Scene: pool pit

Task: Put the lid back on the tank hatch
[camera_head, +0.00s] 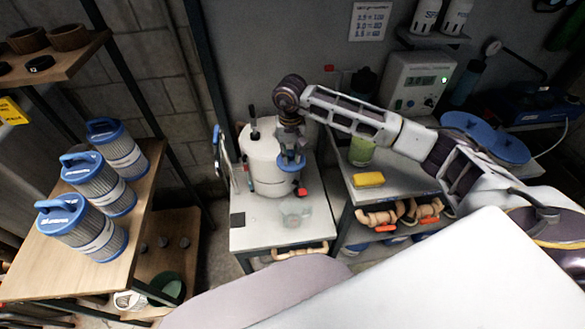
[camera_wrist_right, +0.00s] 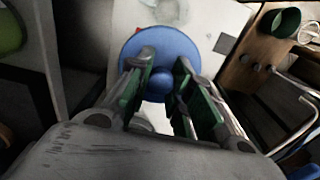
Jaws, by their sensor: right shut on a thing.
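The white cylindrical tank (camera_head: 258,165) stands upright on a small light-topped cart in the head view. My right gripper (camera_head: 291,150) points down at the tank's right front. It is shut on the round blue lid (camera_head: 290,164), which shows below the fingers. In the right wrist view the lid (camera_wrist_right: 165,42) is a blue disc at the tips of the gripper's green-padded fingers (camera_wrist_right: 165,65). The tank's hatch opening cannot be made out; the arm and lid cover part of the tank. I cannot tell whether the lid touches the tank. My left gripper is not in view.
The cart top (camera_head: 255,236) has free room in front of the tank. A second cart to the right holds a yellow sponge-like block (camera_head: 368,180) and a green container (camera_head: 361,151). Blue-capped filter cartridges (camera_head: 101,184) stand on the wooden shelf at left.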

